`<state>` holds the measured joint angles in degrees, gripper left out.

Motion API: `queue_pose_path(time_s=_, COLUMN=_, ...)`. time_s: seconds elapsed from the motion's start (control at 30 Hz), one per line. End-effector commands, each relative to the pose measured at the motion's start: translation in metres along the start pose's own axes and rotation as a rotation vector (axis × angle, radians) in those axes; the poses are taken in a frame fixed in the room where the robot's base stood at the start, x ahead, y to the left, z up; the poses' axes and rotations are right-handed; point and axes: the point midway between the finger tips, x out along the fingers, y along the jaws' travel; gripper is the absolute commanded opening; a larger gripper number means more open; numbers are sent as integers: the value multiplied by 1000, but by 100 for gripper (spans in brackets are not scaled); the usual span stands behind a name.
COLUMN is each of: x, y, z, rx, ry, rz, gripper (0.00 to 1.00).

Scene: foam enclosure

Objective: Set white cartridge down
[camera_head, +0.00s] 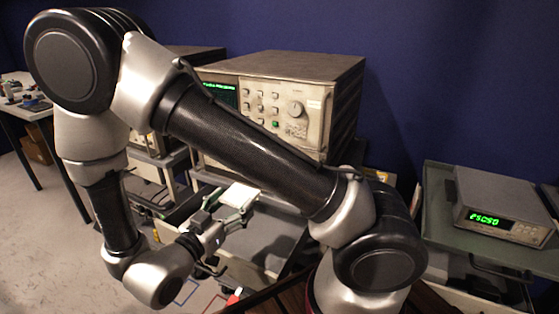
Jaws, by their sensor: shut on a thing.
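My gripper (238,216) is left of centre in the head view, at the end of my bent arm. It is shut on the white cartridge (239,195), a flat pale block that shows just above the fingers. Both are over or in front of a grey cart tray (268,238). I cannot tell whether the cartridge touches anything below it. Part of the tray is hidden behind my arm.
A large beige instrument (300,110) with a screen and knobs stands behind my arm. A smaller meter (503,210) with green digits sits on a green cart (440,200) at right. A table (20,85) with small parts is at far left. Open floor (50,230) lies at left.

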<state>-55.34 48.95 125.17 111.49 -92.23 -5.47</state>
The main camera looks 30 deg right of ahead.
Motion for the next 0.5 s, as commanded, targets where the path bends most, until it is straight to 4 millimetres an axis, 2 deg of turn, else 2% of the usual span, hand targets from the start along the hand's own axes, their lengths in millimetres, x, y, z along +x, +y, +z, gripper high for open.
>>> queue_pose_path(time_s=0.3, x=4, y=0, z=0, rx=0, ry=-1, rz=2, gripper=47)
queue_pose_path(time_s=0.37, x=11, y=1, z=0, rx=0, ry=0, rz=4, gripper=47)
queue_pose_path(time_s=0.5, x=46, y=1, z=0, rx=-2, ry=-1, rz=7, gripper=47)
